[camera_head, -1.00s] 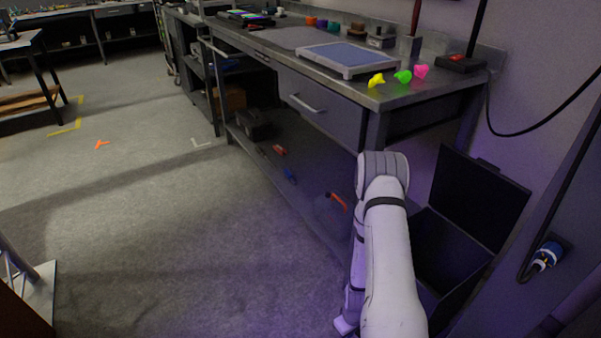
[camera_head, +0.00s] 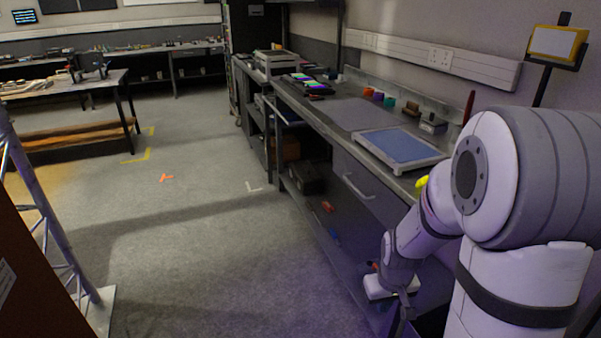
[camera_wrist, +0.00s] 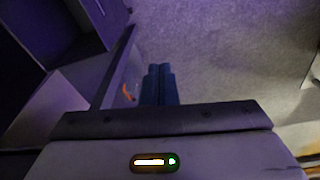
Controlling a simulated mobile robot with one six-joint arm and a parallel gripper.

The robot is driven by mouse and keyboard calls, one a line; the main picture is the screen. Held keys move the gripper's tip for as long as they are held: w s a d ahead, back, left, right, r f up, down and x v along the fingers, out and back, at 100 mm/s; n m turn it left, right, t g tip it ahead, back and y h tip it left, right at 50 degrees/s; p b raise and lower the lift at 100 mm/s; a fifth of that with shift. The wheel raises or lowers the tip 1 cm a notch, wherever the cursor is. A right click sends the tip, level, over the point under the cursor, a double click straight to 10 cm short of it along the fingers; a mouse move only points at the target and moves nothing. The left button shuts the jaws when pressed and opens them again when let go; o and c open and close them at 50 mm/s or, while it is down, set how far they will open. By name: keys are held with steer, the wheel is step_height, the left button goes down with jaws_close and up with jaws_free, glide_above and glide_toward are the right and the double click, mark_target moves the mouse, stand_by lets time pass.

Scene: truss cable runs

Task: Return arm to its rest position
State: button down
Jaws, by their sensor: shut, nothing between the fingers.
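My gripper shows in the wrist view (camera_wrist: 158,82) as two blue fingers side by side. It is shut and empty, above the grey floor. In the head view my arm fills the right side, bent, with the elbow large and near. Its wrist end hangs low beside the workbench (camera_head: 352,187), and the dark gripper (camera_head: 404,308) below it shows only in part. The arm hides the right end of the bench.
A tray with a blue mat (camera_head: 400,146) lies on the bench. Small red and blue items lie on the lower shelf. A truss (camera_head: 50,215) stands at the left. Open floor (camera_head: 200,230) lies between. An open dark case (camera_wrist: 65,30) shows in the wrist view.

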steer(key=s+a+r+p, duration=0.1)
steer(key=s+r+p, duration=0.2)
steer(key=r, duration=0.6)
steer(key=s+a+r+m+p, duration=0.1)
steer(key=s+r+p, duration=0.3)
steer(key=r, duration=0.5)
steer(key=s+a+r+t+p, duration=0.1)
steer(key=s+a+r+p, duration=0.1)
steer(key=s+r, duration=0.4)
step_height(320, 180, up, 4)
steer(key=shift+a+r+m+p, duration=0.15)
steer(key=shift+m+p, duration=0.25)
steer(key=shift+p, duration=0.4)
